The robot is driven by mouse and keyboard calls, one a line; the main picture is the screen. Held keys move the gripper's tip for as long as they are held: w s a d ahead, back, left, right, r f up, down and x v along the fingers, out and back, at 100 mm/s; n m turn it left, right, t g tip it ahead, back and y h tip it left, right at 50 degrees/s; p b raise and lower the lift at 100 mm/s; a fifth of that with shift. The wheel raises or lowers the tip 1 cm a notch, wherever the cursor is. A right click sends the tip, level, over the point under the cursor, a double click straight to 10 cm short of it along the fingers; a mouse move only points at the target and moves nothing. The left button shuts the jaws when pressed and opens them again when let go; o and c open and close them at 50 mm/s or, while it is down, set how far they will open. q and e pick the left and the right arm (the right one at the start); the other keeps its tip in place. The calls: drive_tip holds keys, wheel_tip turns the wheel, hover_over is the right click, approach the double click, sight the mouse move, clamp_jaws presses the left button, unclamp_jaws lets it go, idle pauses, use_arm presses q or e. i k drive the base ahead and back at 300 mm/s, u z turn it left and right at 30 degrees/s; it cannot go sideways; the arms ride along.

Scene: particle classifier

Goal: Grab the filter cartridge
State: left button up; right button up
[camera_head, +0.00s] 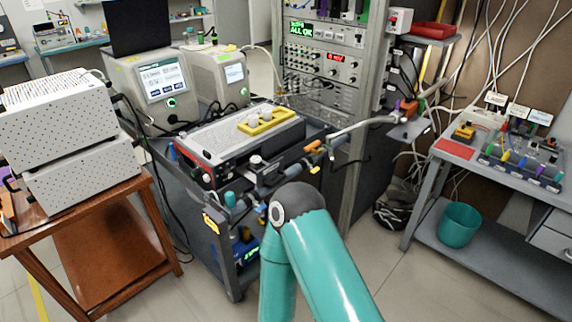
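I cannot single out the filter cartridge with certainty. A grey-topped instrument (225,137) with a red-edged front and a yellow frame-shaped part (265,121) on top sits on the dark cart (222,235) at the centre. Along the cart's front and right edge runs a dark tube assembly with teal and orange fittings (314,146). A metal pipe (365,123) leads from it to the right. My teal arm (325,262) rises from the bottom centre, and its dark joint cap shows in front of the cart. I see no gripper fingers.
Two stacked perforated white boxes (60,125) stand on a brown wooden table (110,210) at left. Two screen units (160,82) stand behind the cart, and a tall rack (325,75) beyond. A grey bench (470,180) with a teal bin (458,225) is at right.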

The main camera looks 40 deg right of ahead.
sight(256, 161)
drive_tip(key=z, duration=0.65)
drive_tip(key=i, duration=0.75)
